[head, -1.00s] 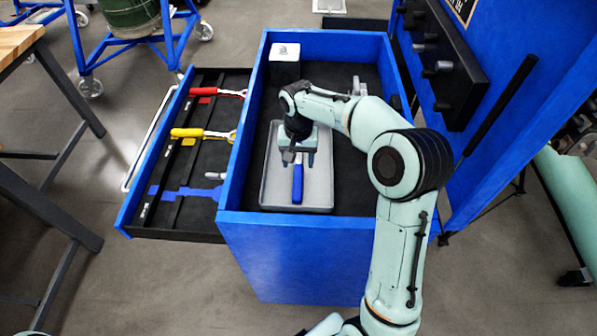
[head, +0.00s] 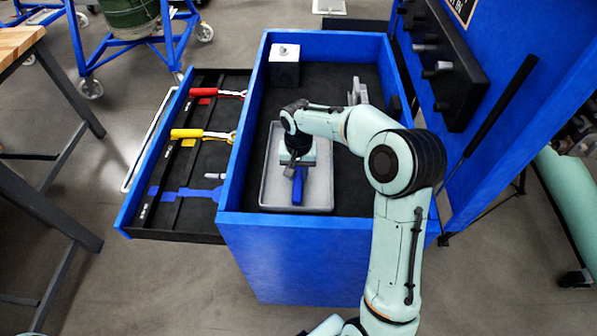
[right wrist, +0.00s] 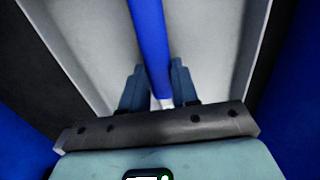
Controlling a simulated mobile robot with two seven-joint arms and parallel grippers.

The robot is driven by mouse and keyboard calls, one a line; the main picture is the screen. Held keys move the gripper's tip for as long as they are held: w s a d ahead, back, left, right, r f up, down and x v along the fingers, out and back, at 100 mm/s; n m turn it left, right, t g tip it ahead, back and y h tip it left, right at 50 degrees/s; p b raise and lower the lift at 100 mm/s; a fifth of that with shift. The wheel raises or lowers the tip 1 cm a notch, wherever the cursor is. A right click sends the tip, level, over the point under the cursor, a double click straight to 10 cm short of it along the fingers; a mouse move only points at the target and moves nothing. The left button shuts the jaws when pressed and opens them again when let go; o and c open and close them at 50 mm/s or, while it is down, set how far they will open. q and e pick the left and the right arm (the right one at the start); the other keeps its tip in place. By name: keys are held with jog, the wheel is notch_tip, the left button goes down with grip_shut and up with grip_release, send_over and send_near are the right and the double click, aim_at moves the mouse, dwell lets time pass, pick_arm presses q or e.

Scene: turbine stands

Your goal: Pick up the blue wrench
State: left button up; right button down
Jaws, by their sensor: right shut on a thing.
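The blue wrench (head: 298,187) lies along the grey tray (head: 315,206) on top of the blue cabinet. Only the front part of its handle shows in the head view; the rest is hidden under my right gripper (head: 297,167). In the right wrist view the blue wrench (right wrist: 150,45) runs between the two fingers of the right gripper (right wrist: 158,85), which are shut on it. A small metal part of it shows close to the palm. I cannot tell any gap between the wrench and the tray. My left gripper is not in view.
An open drawer (head: 160,219) on the left holds a red-handled tool (head: 205,91), a yellow-handled tool (head: 187,133) and an empty blue wrench-shaped slot (head: 182,193). Raised blue walls (head: 300,222) edge the cabinet top.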

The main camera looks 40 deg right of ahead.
jog(key=shift+r, duration=0.15)
pick_arm(q)
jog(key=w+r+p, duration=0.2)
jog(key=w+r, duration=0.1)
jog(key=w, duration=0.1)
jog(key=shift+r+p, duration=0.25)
jog(key=shift+p, duration=0.1)
pick_arm(e)
notch_tip(320, 180, up, 20)
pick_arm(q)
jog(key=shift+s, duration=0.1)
pick_arm(e)
jog(key=c, duration=1.4)
grip_release()
jog(key=shift+c, duration=0.2)
grip_shut()
